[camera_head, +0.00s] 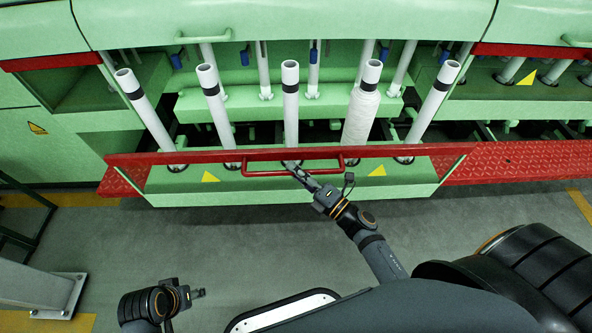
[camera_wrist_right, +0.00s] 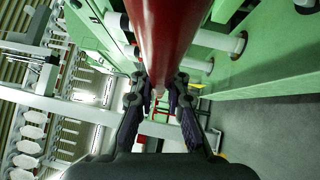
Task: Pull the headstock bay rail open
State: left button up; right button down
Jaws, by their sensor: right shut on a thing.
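The headstock bay rail (camera_head: 220,155) is a long red bar across the front of the green machine bay. A red handle (camera_head: 267,173) is fixed along its middle. My right gripper (camera_head: 293,168) reaches up to the handle and is shut on it. In the right wrist view, the red bar (camera_wrist_right: 163,40) runs between the two dark fingers (camera_wrist_right: 160,95). The fingertips partly hide behind the bar. My left gripper (camera_head: 200,293) is at the lower left, away from the machine; its finger opening is too small to tell.
Several white tubes with dark bands, one of them (camera_head: 291,75) in the middle, stand behind the rail. A red tread plate (camera_head: 525,162) lies to the right. A grey post base (camera_head: 60,290) stands at the lower left. The grey floor (camera_head: 240,240) before the bay is clear.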

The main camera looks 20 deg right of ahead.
jog(key=shift+f, duration=0.1)
jog(key=c, duration=1.3)
grip_release()
jog(key=shift+c, duration=0.2)
pick_arm(q)
jog(key=shift+s+f, duration=0.1)
jog(key=shift+s, duration=0.1)
jog(key=shift+s, duration=0.1)
pick_arm(e)
jog(key=v, duration=1.2)
